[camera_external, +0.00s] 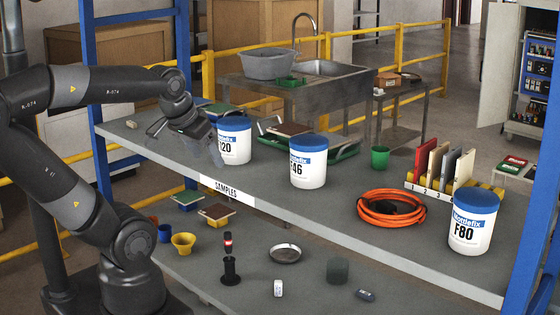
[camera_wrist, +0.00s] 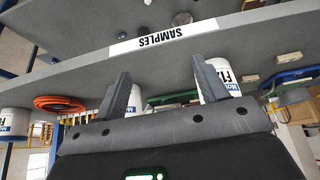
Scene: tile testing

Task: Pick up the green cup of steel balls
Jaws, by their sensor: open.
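A small green cup (camera_external: 380,158) stands upright on the grey upper shelf, right of the middle white bucket. Its contents are too small to make out. My gripper (camera_external: 188,142) is at the left end of this shelf, beside the left white bucket and well away from the cup. In the wrist view my gripper (camera_wrist: 160,68) shows two spread fingers with nothing between them. I cannot make out the green cup in that tilted, upside-down view.
Blue-lidded white buckets (camera_external: 234,150), (camera_external: 308,172) and (camera_external: 472,232) stand on the shelf (camera_external: 270,208). An orange cable coil (camera_external: 375,215) and a yellow rack of tiles (camera_external: 455,183) lie near the cup. Green trays (camera_external: 340,152) sit behind.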

